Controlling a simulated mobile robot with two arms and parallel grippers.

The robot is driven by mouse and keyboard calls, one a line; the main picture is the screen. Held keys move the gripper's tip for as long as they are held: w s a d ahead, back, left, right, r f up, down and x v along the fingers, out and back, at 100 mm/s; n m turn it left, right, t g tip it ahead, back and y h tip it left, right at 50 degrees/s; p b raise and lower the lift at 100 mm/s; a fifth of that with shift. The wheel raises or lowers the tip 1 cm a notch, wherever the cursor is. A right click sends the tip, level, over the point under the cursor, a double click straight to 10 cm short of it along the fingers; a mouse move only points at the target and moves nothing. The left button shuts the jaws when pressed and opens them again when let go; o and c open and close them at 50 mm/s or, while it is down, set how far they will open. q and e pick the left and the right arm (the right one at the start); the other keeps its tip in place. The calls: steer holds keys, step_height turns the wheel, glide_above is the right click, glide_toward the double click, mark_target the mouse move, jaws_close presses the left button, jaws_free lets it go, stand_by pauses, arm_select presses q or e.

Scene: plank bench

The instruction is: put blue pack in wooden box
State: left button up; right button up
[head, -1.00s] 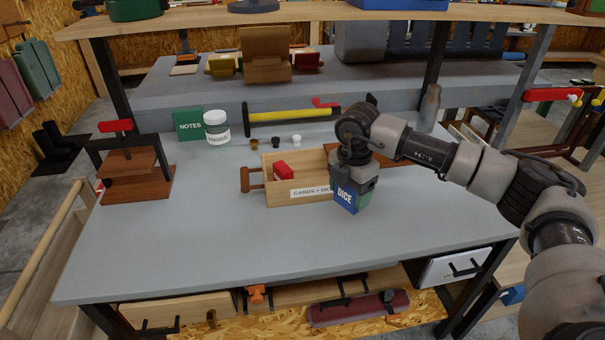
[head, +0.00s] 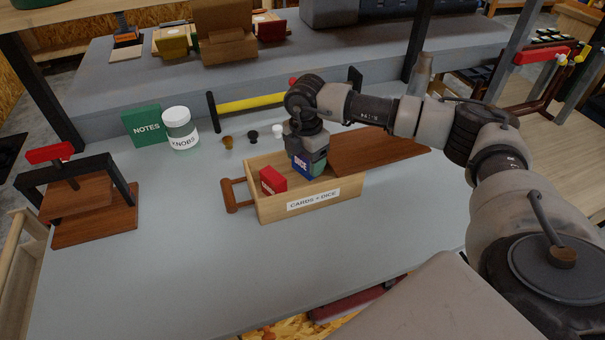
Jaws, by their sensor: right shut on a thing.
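The blue pack (head: 301,166), marked DICE, is held by my right gripper (head: 310,165), which is shut on it and points down. The pack is over or within the wooden box (head: 280,209), at its right part; I cannot tell if it touches the box floor. The box is open-topped, labelled CARDS + DICE, with a brown handle on its left. A red pack (head: 272,180) is in the box's left part, left of the blue pack. My left gripper is not in view.
A brown board (head: 380,150) lies right of the box. Behind are a KNOBS jar (head: 180,130), a green NOTES box (head: 143,125), small knobs (head: 252,136) and a yellow bar (head: 250,104). A clamp on brown wood (head: 85,195) stands left. The bench front is clear.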

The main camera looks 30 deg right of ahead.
mark_target(305, 176)
steer(key=shift+f, duration=2.85)
steer(key=shift+f, duration=0.1)
steer(key=o, duration=0.7)
steer(key=shift+c, duration=0.2)
step_height(305, 176, up, 12)
steer(key=shift+r+b, duration=0.15)
steer(key=shift+b, duration=0.25)
